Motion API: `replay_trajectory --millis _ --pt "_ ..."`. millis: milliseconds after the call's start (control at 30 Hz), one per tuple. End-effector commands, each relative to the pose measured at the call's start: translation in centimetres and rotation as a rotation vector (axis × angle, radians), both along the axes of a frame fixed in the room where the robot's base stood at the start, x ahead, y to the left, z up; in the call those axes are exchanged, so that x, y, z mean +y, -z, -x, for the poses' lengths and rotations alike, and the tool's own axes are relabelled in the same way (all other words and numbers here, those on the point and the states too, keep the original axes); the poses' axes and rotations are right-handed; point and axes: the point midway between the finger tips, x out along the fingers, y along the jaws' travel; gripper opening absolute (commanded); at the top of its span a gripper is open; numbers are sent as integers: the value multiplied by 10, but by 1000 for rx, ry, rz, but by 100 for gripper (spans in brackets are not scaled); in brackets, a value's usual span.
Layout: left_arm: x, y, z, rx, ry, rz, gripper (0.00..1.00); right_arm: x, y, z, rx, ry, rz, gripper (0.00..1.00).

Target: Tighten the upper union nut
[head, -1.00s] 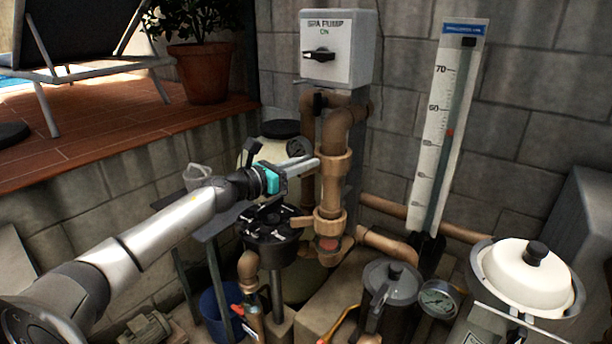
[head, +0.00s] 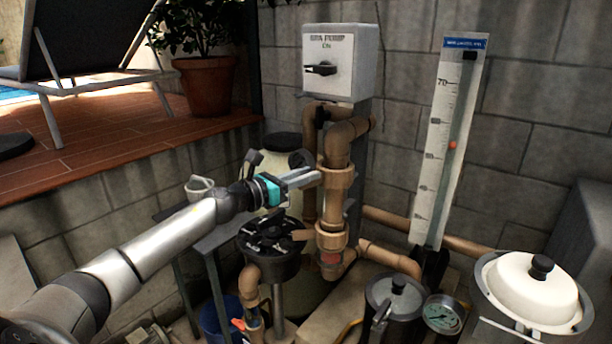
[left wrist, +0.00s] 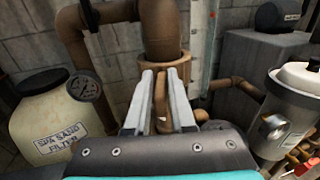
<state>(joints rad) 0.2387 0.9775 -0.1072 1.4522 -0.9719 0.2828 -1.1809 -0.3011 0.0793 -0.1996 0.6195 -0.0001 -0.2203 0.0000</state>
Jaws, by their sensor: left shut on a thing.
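The upper union nut (head: 336,180) is a tan ring around the vertical brown pipe below its upper elbow. In the left wrist view the nut (left wrist: 184,66) shows just past my fingers. My left gripper (head: 316,176) reaches it from the left in the head view. Its two pale fingers (left wrist: 163,98) lie on either side of a narrow brown lug (left wrist: 161,105) of the nut and are shut on it. The fingers hide part of the nut's near side. My right gripper is in neither view.
The lower union nut (head: 331,238), with a lug to its left, sits below on the same pipe. A black valve head (head: 270,236) stands close under my left arm. The switch box (head: 340,62) is above. A flow gauge (head: 447,145) stands at right, with a lidded pot (head: 393,298) below.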

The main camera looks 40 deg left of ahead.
Motion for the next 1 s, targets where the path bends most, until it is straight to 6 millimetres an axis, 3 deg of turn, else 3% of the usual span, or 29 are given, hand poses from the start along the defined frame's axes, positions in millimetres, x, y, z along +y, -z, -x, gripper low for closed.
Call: replay_trajectory --millis 33,433,467,667,1000 --pt "14 -17 -2 -33 -39 -1 0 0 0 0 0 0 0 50" --pt "14 -17 -2 -33 -39 -1 0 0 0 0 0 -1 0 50" --pt "14 -17 -2 -33 -39 -1 25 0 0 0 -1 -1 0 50" --pt "11 -14 -2 -29 -32 1 47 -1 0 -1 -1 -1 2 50" --pt "9 -10 0 -23 -26 2 49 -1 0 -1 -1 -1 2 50"
